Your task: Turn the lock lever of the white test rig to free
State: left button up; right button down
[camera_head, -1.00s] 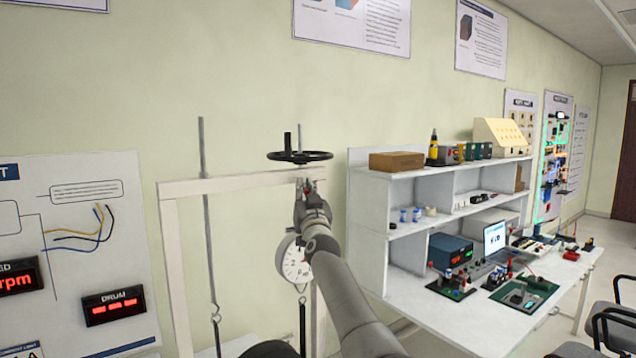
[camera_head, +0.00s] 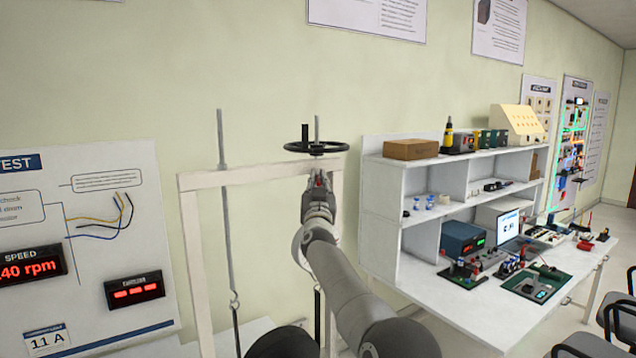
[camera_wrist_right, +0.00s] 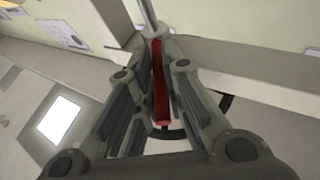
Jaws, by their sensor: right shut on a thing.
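The white test rig (camera_head: 188,235) is an upright frame with a crossbar and a black handwheel (camera_head: 316,148) on top. At the right end of the crossbar, my right gripper (camera_head: 320,185) is shut just below the handwheel. In the right wrist view, a red lever (camera_wrist_right: 160,85) lies lengthwise between the two fingers (camera_wrist_right: 160,100), which close on it from both sides. Its far end meets a grey rod (camera_wrist_right: 148,18). My right arm hides part of the rig's right post. My left gripper is not in view.
A panel with red displays (camera_head: 136,290) is at the left. A grey rod with a hook (camera_head: 226,220) hangs inside the frame. A white shelf bench (camera_head: 405,255) with instruments stands to the right, close to my right arm.

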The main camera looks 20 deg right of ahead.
jog(key=shift+r, duration=0.15)
jog(key=c, duration=1.8)
grip_release()
jog(key=shift+a, duration=0.1)
jog(key=v, duration=0.2)
jog(key=shift+s+f, duration=0.25)
jog(key=shift+v, duration=2.45)
